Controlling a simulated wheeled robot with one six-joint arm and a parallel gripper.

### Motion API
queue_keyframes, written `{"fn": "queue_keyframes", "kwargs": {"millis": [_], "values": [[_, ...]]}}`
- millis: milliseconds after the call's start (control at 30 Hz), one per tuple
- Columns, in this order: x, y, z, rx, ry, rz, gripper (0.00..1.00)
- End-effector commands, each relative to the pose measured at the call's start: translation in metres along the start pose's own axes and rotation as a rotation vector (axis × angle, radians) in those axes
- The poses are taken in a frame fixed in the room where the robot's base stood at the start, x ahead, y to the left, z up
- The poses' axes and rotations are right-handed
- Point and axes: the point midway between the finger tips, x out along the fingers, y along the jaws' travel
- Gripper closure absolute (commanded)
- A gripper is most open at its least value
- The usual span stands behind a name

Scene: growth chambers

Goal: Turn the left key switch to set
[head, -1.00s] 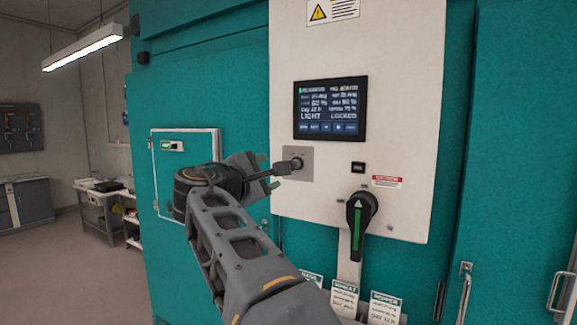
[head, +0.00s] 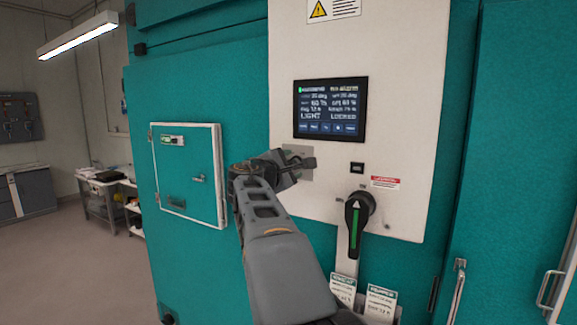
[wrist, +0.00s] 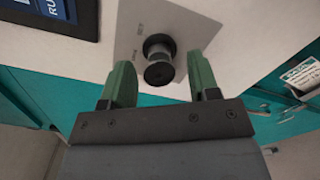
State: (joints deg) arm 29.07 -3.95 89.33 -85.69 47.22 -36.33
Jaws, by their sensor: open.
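The key switch (wrist: 159,62) shows in the wrist view as a dark round knob or key on a grey plate (wrist: 183,25). Small lettering on the plate is hard to read; one word looks like SET. My gripper (wrist: 162,82) is open, with one green finger on each side of the switch. I cannot tell if either finger touches it. In the head view the plate (head: 306,174) is partly covered by my gripper (head: 303,160), which hides the switch. The key's turned position is unclear.
A black rotary handle with a green stripe (head: 357,225) is at the lower right of the white panel (head: 410,110). A small teal door (head: 188,180) is to the left. Hanging tags (head: 379,303) are below.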

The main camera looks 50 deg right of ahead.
Motion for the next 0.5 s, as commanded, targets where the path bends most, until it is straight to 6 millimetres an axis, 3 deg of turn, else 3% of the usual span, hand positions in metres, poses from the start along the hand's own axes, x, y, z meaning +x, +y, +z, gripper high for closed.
{"fn": "queue_keyframes", "kwargs": {"millis": [133,500], "values": [[-0.0002,0.0000,-0.0001,0.000,0.000,0.000,0.47],[-0.0005,0.0001,-0.0001,0.000,0.000,0.000,0.82]]}}
